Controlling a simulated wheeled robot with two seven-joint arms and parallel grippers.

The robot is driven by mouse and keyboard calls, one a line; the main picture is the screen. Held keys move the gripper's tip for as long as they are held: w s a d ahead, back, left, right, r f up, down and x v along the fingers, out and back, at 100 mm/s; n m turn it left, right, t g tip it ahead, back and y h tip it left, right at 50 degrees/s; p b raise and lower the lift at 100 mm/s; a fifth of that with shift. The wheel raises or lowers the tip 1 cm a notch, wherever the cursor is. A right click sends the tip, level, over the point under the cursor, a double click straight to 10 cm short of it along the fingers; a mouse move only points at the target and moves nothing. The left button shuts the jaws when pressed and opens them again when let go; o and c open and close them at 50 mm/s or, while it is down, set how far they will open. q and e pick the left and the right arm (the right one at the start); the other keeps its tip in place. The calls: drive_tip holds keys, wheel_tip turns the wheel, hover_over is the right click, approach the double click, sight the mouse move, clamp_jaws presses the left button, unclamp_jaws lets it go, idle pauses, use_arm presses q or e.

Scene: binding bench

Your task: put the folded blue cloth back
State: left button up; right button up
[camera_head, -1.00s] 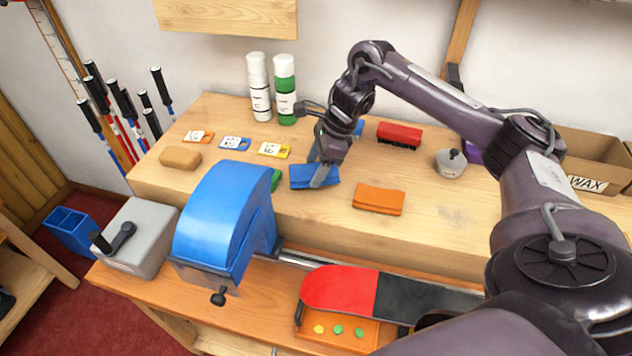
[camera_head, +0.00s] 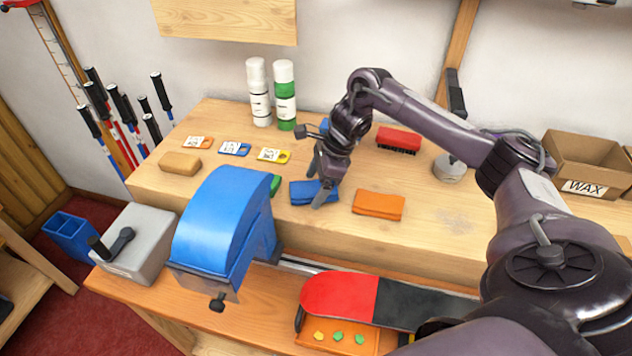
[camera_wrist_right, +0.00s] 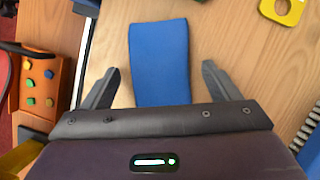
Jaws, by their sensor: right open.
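The folded blue cloth (camera_head: 307,192) lies flat on the raised wooden shelf of the bench, left of a folded orange cloth (camera_head: 378,204). My right gripper (camera_head: 319,196) is at the blue cloth, fingers pointing down and partly in front of it. In the right wrist view the blue cloth (camera_wrist_right: 159,62) lies between the two spread fingers of the right gripper (camera_wrist_right: 160,85), with a gap on each side. The right gripper is open and holds nothing. My left gripper is in neither view.
A blue machine cover (camera_head: 222,222) stands in front, left of the cloth. A red brush (camera_head: 398,139) and a grey lidded pot (camera_head: 449,168) stand behind right. Two spray bottles (camera_head: 285,95) stand at the back. A red and black board (camera_head: 345,296) lies below.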

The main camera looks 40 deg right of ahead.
drive_tip(key=shift+d+r, duration=0.15)
drive_tip(key=shift+r, duration=0.25)
drive_tip(key=p+v, duration=0.2)
drive_tip(key=v, duration=0.9)
drive_tip(key=shift+p, duration=0.3)
drive_tip(key=shift+s, duration=0.1)
